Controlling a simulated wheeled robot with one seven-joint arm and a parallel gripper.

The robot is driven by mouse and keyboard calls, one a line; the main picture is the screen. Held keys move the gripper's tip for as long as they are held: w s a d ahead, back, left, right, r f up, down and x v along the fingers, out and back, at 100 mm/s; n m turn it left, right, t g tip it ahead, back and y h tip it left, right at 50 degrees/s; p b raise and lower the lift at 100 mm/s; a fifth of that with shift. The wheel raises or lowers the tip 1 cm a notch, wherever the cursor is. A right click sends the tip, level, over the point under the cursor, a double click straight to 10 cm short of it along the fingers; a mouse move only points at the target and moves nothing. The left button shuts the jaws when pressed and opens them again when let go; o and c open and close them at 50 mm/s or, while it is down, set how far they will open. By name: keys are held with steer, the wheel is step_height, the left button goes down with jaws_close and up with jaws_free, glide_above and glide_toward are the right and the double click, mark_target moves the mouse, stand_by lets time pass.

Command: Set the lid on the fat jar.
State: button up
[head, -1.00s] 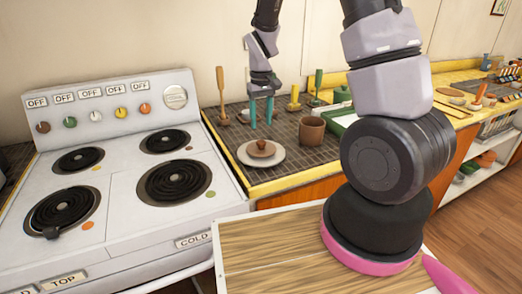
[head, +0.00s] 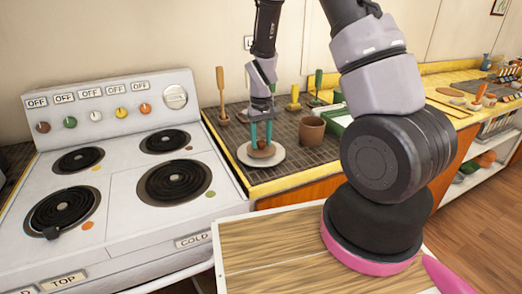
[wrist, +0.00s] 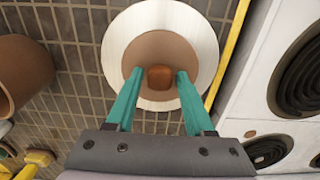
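The lid (wrist: 160,48) is a brown disc with a darker knob (wrist: 159,78); it lies on a round whitish plate (head: 276,160) on the tiled counter. My gripper (head: 261,146) points down over the lid. In the wrist view its two teal fingers (wrist: 158,82) stand apart on either side of the knob, with a small gap visible at each side. The fat jar (head: 311,130) is a brown, open-topped pot just right of the plate; it also shows at the left edge of the wrist view (wrist: 22,75).
A white stove (head: 120,170) with black coil burners stands left of the counter. Wooden and green-handled tools (head: 318,85) and a green tray (head: 338,110) are behind and right of the jar. A yellow edge (wrist: 229,55) borders the tiled counter.

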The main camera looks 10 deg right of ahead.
jaws_close()
steer(key=shift+r, duration=3.5)
